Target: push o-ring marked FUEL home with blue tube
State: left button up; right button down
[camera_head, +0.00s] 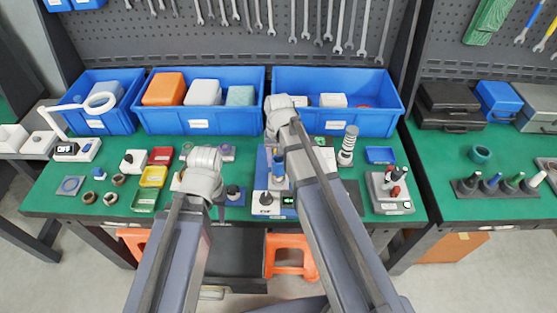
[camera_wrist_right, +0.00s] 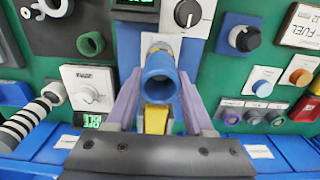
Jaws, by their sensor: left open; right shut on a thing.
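The blue tube (camera_wrist_right: 160,80) is upright between the fingers of my right gripper (camera_wrist_right: 158,108), which is shut on it. In the head view the tube (camera_head: 278,165) stands over the blue-grey stand. A silvery part (camera_wrist_right: 160,44) shows right beyond the tube; whether the tube touches it is unclear. No O-ring can be made out; one there would be hidden by the tube. A white plate reading FUEL (camera_wrist_right: 305,30) is at the wrist view's upper right. My left gripper (camera_head: 203,192) is open over the table left of the stand, its fingers mostly hidden by its wrist.
A knob and green display (camera_head: 287,201) sit at the stand's front. A striped post (camera_head: 348,146) and a grey block with pegs (camera_head: 390,190) stand to the right. Several loose rings and small trays (camera_head: 153,176) lie left. Blue bins (camera_head: 205,123) line the back.

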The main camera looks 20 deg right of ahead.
jog(key=shift+f+b, duration=1)
jog(key=shift+f, duration=0.1)
notch_tip(320, 180, up, 9)
jog(key=p, duration=0.9)
dwell(0.4)
